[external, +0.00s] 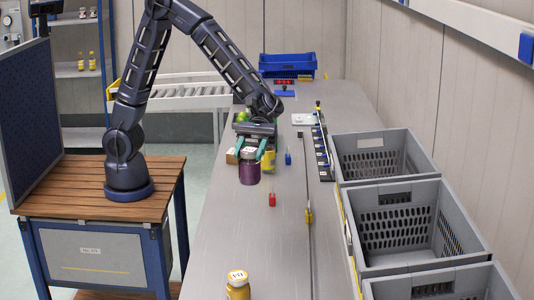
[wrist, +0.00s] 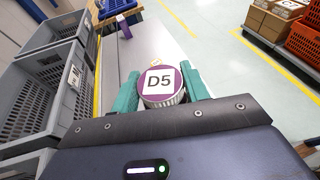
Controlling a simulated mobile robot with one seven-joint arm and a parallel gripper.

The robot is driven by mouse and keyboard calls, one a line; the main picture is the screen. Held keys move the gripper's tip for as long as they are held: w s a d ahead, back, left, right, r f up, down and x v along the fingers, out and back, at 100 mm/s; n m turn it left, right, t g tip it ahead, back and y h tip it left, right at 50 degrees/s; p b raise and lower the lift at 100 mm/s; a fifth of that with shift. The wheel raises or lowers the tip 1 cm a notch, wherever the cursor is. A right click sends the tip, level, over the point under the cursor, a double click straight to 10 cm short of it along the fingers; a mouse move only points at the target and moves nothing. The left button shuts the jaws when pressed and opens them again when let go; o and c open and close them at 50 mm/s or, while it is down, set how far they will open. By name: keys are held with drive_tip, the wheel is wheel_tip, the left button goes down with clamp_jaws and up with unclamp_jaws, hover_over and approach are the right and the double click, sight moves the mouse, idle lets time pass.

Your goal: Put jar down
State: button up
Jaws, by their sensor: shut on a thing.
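A purple jar (external: 248,172) with a white lid label is held upright between the teal fingers of my gripper (external: 251,150), over the left part of the grey table (external: 235,225). In the wrist view the jar's lid, marked D5 (wrist: 160,79), sits between the two fingers of my gripper (wrist: 160,88), one on each side. My gripper is shut on the jar. I cannot tell whether the jar's base touches the table; the wrist view hides its base.
A yellow jar (external: 268,161) stands just behind the purple one; another yellow-lidded jar (external: 238,290) stands at the front. Small red (external: 272,200) and blue (external: 288,159) items lie nearby. Grey crates (external: 405,195) line the right side. The front middle of the table is mostly clear.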

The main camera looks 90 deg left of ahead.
wheel_tip(320, 180, down, 22)
drive_tip(key=shift+r, duration=0.15)
idle(0.7)
drive_tip(key=o, duration=1.2)
drive_tip(key=shift+o, duration=0.2)
drive_tip(key=v, duration=1.1)
drive_tip(key=s+a+r+m+t+y, duration=0.4)
drive_tip(key=s+a+r+m+y, duration=0.3)
drive_tip(key=s+a+r, duration=0.4)
drive_tip(key=s+a+r+m+t+y, duration=0.3)
drive_tip(key=s+a+r+m+y, duration=0.4)
drive_tip(key=s+a+r, duration=0.5)
drive_tip(key=s+a+m, duration=0.1)
drive_tip(key=s+a, duration=0.3)
drive_tip(key=a, duration=0.4)
drive_tip(key=shift+s+t, duration=0.2)
drive_tip(key=shift+t, duration=0.2)
